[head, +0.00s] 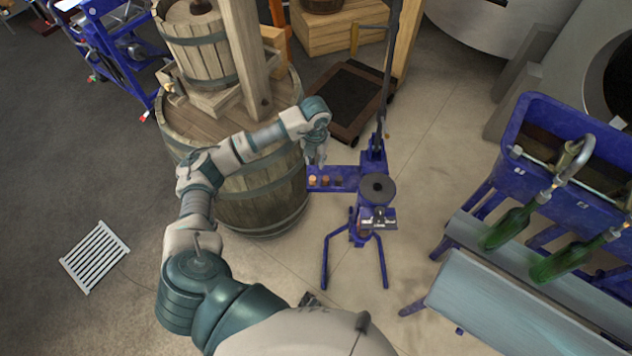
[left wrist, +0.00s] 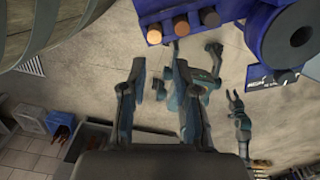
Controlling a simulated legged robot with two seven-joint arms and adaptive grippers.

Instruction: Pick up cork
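Three corks sit in a row on the blue shelf (head: 350,174) of the corking stand: a light one (head: 312,180), a brown one (head: 325,181) and a dark one (head: 338,182). In the left wrist view the light cork (left wrist: 154,36), the brown cork (left wrist: 181,26) and the dark cork (left wrist: 209,17) are at the top. My left gripper (head: 316,160) is close by the shelf's left end, near the light cork. Its fingers (left wrist: 160,80) are apart with nothing between them. My right gripper appears small in the left wrist view (left wrist: 236,97); its opening is unclear.
A large barrel (head: 255,205) stands left of the shelf, close to my left forearm. The stand's round dark-centred part (head: 377,188) is right of the corks. A blue bottling rack (head: 560,150) with green bottles (head: 510,228) is at the right. Floor between is clear.

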